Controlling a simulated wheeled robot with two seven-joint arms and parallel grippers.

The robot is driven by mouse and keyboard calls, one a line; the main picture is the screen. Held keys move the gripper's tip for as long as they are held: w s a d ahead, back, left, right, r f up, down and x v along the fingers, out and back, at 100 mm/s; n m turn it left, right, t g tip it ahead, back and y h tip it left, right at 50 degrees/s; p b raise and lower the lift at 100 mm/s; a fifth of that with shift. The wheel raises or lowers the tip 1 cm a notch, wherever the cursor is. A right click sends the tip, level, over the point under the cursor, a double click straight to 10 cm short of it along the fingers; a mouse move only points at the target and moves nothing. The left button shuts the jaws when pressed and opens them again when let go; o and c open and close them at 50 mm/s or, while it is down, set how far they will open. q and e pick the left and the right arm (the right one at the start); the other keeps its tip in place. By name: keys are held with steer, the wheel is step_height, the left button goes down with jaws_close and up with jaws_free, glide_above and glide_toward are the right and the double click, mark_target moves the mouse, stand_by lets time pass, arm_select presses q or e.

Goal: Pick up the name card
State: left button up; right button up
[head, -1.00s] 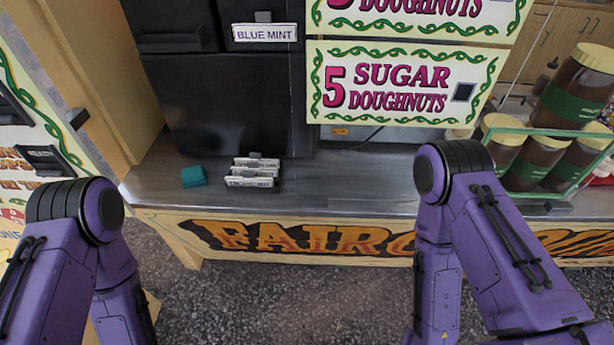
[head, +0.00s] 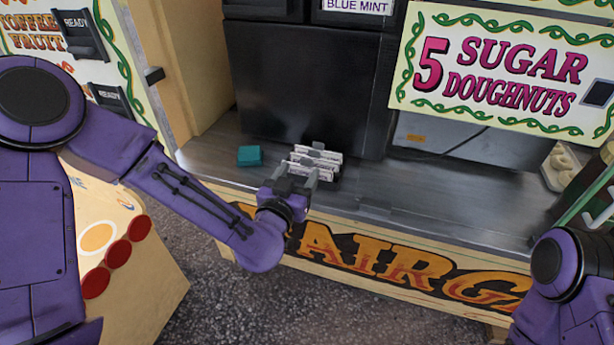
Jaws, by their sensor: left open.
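Another white card reading "BLUE MINT" (head: 357,6) sits on the dark cabinet front above, cut by the top edge. My left gripper (head: 296,171) is open just in front of the standing cards, its two grey fingers apart and pointing at them. It hides part of the front card; I cannot tell whether the fingers touch it. My right gripper is out of view; only part of my right arm shows.
A teal block (head: 249,156) lies on the counter (head: 440,190) left of the cards. A dark cabinet (head: 300,90) rises behind. The "Sugar Doughnuts" sign (head: 505,75) hangs to the right. The counter right of the cards is clear. A box with red discs (head: 120,250) stands lower left.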

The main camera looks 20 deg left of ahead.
mark_target(306, 161)
arm_select(q)
steer(key=w, duration=0.2)
steer(key=w+f+p, duration=0.1)
steer(key=w, duration=0.2)
steer(key=shift+w+a, duration=0.1)
steer(key=shift+w, duration=0.2)
steer(key=c, duration=0.9)
steer(key=shift+r, duration=0.1)
